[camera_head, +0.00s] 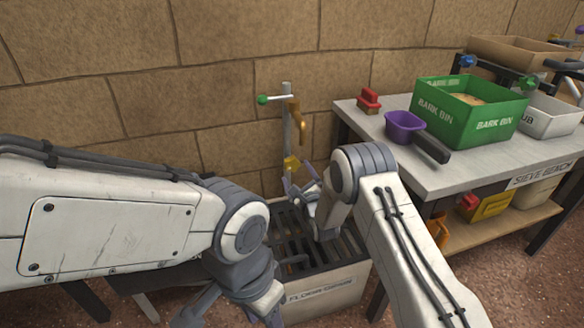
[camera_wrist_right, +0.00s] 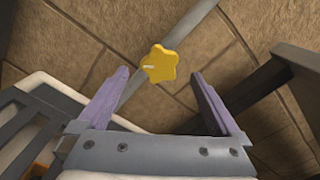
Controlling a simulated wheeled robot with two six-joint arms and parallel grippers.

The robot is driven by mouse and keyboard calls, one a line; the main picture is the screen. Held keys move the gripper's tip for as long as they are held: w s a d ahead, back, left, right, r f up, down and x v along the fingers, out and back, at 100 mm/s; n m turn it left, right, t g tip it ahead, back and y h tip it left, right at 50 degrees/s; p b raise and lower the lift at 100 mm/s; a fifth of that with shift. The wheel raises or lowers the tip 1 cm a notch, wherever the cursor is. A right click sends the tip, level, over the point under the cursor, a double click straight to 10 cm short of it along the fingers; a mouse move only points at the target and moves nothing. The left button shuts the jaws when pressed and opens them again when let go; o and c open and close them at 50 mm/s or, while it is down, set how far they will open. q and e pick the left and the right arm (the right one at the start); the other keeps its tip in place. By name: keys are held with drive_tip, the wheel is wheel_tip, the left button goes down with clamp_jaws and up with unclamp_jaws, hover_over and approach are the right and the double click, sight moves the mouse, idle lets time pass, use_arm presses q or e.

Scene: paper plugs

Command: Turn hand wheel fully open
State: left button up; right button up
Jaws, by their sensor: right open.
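The yellow hand wheel (camera_head: 291,164) sits low on an upright grey pipe (camera_head: 287,130) against the stone wall. In the right wrist view the hand wheel (camera_wrist_right: 159,64) is a lobed yellow knob with a small white mark, on the grey pipe. My right gripper (camera_head: 298,180) is just below and in front of the wheel. In the wrist view its purple fingers (camera_wrist_right: 160,90) are spread wide, with the wheel beyond and between their tips, apparently not touched. My left arm crosses the left side of the head view; its gripper fingers are not clearly visible.
A slatted floor drain box (camera_head: 325,284) stands below the pipe. A brass spout (camera_head: 297,112) and green-knobbed lever (camera_head: 263,99) are higher on the pipe. A bench (camera_head: 380,135) at right holds a green bark bin (camera_head: 440,105), a purple scoop (camera_head: 403,120) and a red brush (camera_head: 369,97).

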sight(293, 166)
drive_tip(key=shift+b+x, duration=1.15)
drive_tip(key=shift+x, duration=0.85)
drive_tip(key=c, duration=1.4)
drive_tip(key=shift+o, duration=0.2)
